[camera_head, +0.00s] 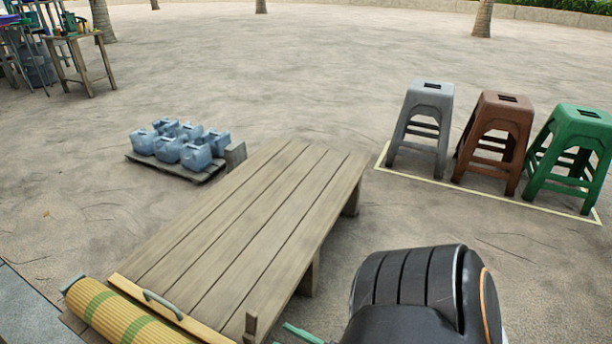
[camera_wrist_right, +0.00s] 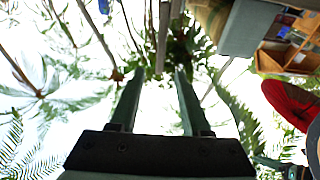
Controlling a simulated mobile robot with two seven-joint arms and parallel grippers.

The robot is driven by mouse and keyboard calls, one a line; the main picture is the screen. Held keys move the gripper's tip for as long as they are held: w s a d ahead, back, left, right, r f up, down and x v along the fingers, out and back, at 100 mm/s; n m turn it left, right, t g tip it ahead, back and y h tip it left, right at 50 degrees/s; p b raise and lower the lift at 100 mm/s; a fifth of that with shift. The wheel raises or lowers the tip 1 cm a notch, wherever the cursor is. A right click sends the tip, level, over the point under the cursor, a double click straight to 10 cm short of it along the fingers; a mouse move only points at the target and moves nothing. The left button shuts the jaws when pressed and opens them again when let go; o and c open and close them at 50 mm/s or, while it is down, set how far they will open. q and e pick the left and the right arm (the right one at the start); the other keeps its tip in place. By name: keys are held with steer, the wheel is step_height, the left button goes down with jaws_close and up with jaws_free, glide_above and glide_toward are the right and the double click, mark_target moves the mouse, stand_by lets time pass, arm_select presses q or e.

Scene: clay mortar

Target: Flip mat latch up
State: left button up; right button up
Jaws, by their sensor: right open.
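A rolled yellow mat (camera_head: 125,317) with green bands lies across the near left end of a low wooden platform (camera_head: 260,215). A flat yellow-tan strip (camera_head: 190,321) runs along the roll, with a grey curved handle-like piece (camera_head: 163,303) on it. A short wooden peg (camera_head: 250,327) stands upright at the strip's right end. I cannot tell which of these parts is the latch. My right gripper (camera_wrist_right: 160,72) is open and empty in the right wrist view, its green fingers apart against bright sky and palm fronds. My left gripper is not in view.
Several blue jugs (camera_head: 196,155) stand on a small pallet behind the platform. A grey stool (camera_head: 421,125), a brown stool (camera_head: 494,140) and a green stool (camera_head: 573,155) stand at right. A wooden table (camera_head: 80,42) stands far left. Open sandy ground lies between.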

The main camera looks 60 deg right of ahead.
steer(key=s, duration=0.3)
steer(key=s+f, duration=0.1)
steer(key=s, duration=0.1)
steer(key=shift+w, duration=0.15)
stand_by(0.3)
